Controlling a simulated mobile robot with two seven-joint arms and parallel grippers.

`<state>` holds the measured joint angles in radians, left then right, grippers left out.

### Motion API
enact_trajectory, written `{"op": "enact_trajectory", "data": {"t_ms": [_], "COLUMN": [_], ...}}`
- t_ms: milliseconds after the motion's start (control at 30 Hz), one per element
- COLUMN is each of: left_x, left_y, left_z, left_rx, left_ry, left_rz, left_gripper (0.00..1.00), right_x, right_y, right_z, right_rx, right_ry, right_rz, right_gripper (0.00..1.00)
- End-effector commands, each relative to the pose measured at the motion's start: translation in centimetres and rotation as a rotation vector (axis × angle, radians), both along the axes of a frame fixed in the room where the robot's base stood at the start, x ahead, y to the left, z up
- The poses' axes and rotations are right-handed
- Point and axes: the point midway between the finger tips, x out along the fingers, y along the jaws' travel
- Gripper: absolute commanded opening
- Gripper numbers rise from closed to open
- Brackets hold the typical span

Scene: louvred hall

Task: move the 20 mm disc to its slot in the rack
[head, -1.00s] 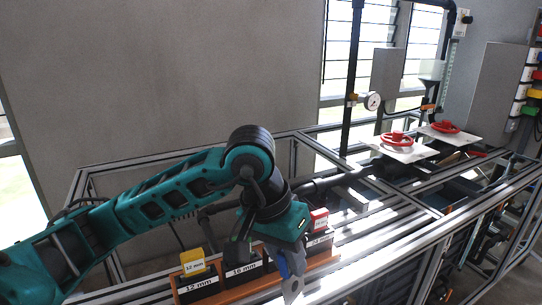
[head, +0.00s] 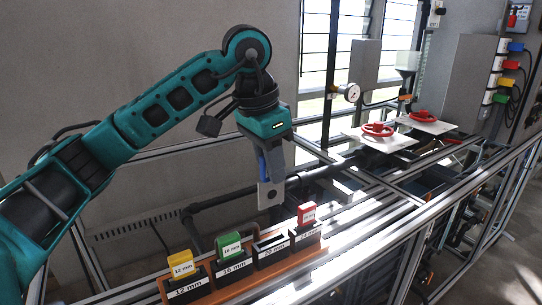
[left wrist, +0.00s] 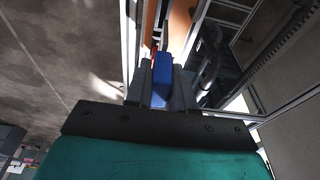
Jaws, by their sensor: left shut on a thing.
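My left gripper (head: 268,168) is shut on the 20 mm disc (head: 270,196), a grey plate with a small hole and a blue handle. The plate hangs down below the fingers, in the air above the rack. The left wrist view shows the blue handle (left wrist: 162,80) between the fingers; the plate is hidden there. The orange rack (head: 240,283) has a row of black slot blocks labelled 12, 16, 20 and 24 mm. The 20 mm slot (head: 268,246) is empty. My right gripper is not in view.
A yellow-tagged disc (head: 181,263), a green-tagged disc (head: 229,245) and a red-tagged disc (head: 306,214) stand in the other slots. Metal rails surround the rack. Red handwheels (head: 378,130) and a gauge (head: 350,93) are farther back right.

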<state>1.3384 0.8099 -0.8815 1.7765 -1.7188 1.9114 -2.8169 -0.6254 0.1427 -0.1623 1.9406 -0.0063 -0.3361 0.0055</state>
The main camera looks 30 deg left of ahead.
Motion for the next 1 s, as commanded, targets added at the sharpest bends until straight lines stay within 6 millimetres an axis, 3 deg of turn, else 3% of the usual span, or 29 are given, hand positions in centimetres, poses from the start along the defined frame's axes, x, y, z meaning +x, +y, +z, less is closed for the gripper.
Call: {"op": "enact_trajectory", "data": {"t_ms": [400, 1000], "left_x": [0.0, -0.1], "left_y": [0.0, 0.0], "left_z": [-5.8, -7.3], "left_rx": [0.001, -0.006], "left_ry": [0.000, 0.000], "left_rz": [0.001, 0.000], "left_gripper": [0.00, 0.00], "right_x": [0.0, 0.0], "right_y": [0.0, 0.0], "right_z": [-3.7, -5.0], "right_rx": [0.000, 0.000], "right_ry": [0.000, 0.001], "right_rz": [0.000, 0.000], "right_gripper": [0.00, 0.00]}}
